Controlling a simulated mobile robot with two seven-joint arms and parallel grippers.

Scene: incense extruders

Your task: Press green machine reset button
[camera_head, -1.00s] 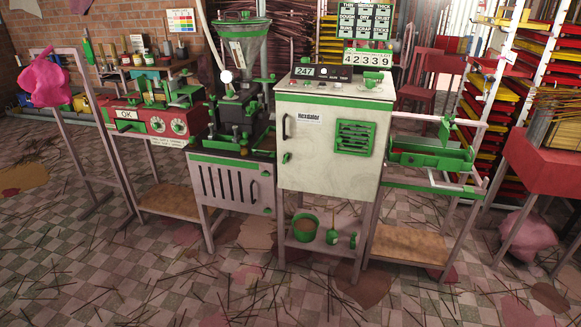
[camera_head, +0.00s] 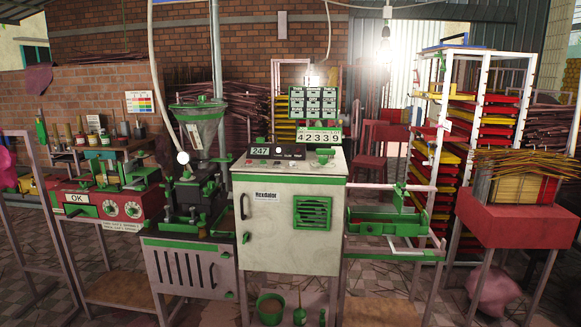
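The green machine, an incense extruder with white-and-green cabinet (camera_head: 268,225), stands in the middle of the view. Its top panel carries a "247" display (camera_head: 260,151), small buttons (camera_head: 290,152) and a small green part (camera_head: 322,155) at the right. Which button is the reset cannot be read at this size. A grey hopper (camera_head: 197,120) with green rim stands on the extruder to the left of the cabinet. Neither of my grippers shows in the view.
A red machine with dials (camera_head: 110,207) stands at the left. A green-trimmed trough (camera_head: 385,223) is right of the cabinet. Racks of red and yellow trays (camera_head: 490,125) and a red stand with sticks (camera_head: 510,215) are at the right.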

